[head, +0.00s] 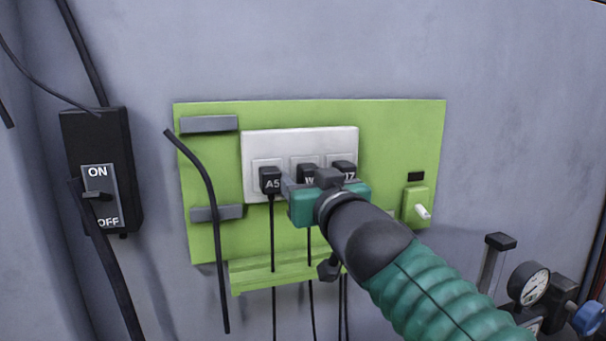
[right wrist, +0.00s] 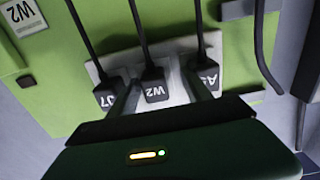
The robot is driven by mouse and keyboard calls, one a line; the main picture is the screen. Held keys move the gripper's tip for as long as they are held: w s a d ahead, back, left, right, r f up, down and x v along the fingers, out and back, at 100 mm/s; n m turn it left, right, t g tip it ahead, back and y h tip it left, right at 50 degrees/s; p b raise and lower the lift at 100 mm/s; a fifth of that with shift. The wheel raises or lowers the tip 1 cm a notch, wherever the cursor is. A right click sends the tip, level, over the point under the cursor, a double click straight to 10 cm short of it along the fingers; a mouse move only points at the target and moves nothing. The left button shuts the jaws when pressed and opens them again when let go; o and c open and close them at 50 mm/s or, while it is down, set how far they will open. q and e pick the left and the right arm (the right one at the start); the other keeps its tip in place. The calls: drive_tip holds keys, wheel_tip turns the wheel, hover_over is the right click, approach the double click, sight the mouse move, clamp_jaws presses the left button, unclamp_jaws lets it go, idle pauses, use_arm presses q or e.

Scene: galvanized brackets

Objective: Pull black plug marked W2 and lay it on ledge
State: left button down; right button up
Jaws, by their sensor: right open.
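The black plug marked W2 (right wrist: 155,90) sits in the middle socket of the white socket plate (head: 300,141). In the head view, my gripper partly covers the W2 plug (head: 308,172). My right gripper (right wrist: 160,92) is open, with one finger on each side of the W2 plug in the right wrist view; I cannot tell whether they touch it. In the head view, my right gripper (head: 308,187) is in front of the plate. The green ledge (head: 250,280) runs below the plate, partly behind my arm. My left gripper is out of view.
Plug A5 (head: 270,180) is close on the left, and another black plug (head: 345,168) close on the right. Cords hang past the ledge. A white-levered switch (head: 421,209), grey brackets (head: 209,124), an ON/OFF box (head: 100,170) and a gauge (head: 535,286) stand around.

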drive_tip(key=shift+d+r, duration=0.1)
drive_tip(key=shift+d, duration=0.25)
drive_tip(key=shift+w+d, duration=0.2)
drive_tip(key=shift+d, duration=0.1)
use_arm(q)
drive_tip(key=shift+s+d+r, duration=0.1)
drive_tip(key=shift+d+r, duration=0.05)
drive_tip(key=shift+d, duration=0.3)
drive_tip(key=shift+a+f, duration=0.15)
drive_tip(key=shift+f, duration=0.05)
use_arm(e)
drive_tip(key=shift+s+a, duration=0.1)
drive_tip(key=shift+a, duration=0.25)
use_arm(q)
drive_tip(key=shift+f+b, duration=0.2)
drive_tip(key=shift+b, duration=0.1)
use_arm(e)
drive_tip(key=shift+w+a, duration=0.2)
drive_tip(key=shift+a, duration=0.05)
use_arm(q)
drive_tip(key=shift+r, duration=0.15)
use_arm(e)
drive_tip(key=shift+s+d, duration=0.1)
drive_tip(key=shift+d, duration=0.1)
drive_tip(key=shift+c, duration=0.5)
clamp_jaws()
